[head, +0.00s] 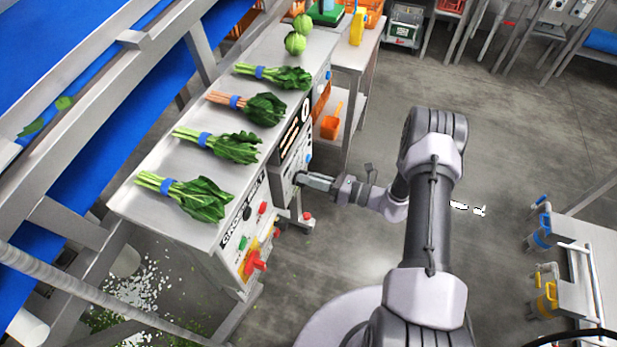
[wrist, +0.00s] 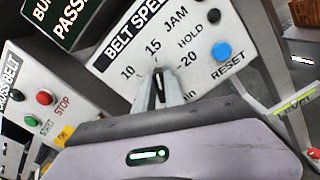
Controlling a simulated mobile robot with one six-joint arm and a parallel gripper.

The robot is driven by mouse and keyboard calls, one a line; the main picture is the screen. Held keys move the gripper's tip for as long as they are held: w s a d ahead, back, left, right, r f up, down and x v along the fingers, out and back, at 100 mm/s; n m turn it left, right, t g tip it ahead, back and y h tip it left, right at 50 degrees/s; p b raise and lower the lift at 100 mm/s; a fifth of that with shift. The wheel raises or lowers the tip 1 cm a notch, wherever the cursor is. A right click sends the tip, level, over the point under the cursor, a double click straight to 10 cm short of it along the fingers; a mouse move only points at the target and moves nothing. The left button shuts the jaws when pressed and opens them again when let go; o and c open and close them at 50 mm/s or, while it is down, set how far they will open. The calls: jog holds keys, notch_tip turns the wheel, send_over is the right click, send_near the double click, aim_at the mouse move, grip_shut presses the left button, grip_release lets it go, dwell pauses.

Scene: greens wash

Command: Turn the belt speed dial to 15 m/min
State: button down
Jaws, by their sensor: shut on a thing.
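The belt speed panel (wrist: 205,62) fills the upper middle of the wrist view, tilted, with 10, 15 and 20 marked in an arc. The belt speed dial (wrist: 159,82) is a small dark knob below these numbers, mostly hidden by my fingers. My gripper (wrist: 160,92) is shut on the dial, one finger on each side. The visible part of the dial points up, roughly toward 15; its exact setting is hard to tell. In the head view my gripper (head: 299,178) reaches left to the panel on the side of the steel table, where the dial is hidden.
A black JAM HOLD button (wrist: 214,16) and a blue RESET button (wrist: 221,51) sit right of the dial. The cross belt panel (wrist: 40,97) has red and green buttons. Bunched greens (head: 190,197) lie on the steel table (head: 160,160).

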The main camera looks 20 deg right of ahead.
jog(key=c, duration=1.4)
grip_release()
jog(key=shift+c, duration=0.2)
jog(key=p+v, duration=0.3)
jog(key=v, duration=1.4)
jog(key=shift+s+d, duration=0.15)
jog(key=shift+s, duration=0.05)
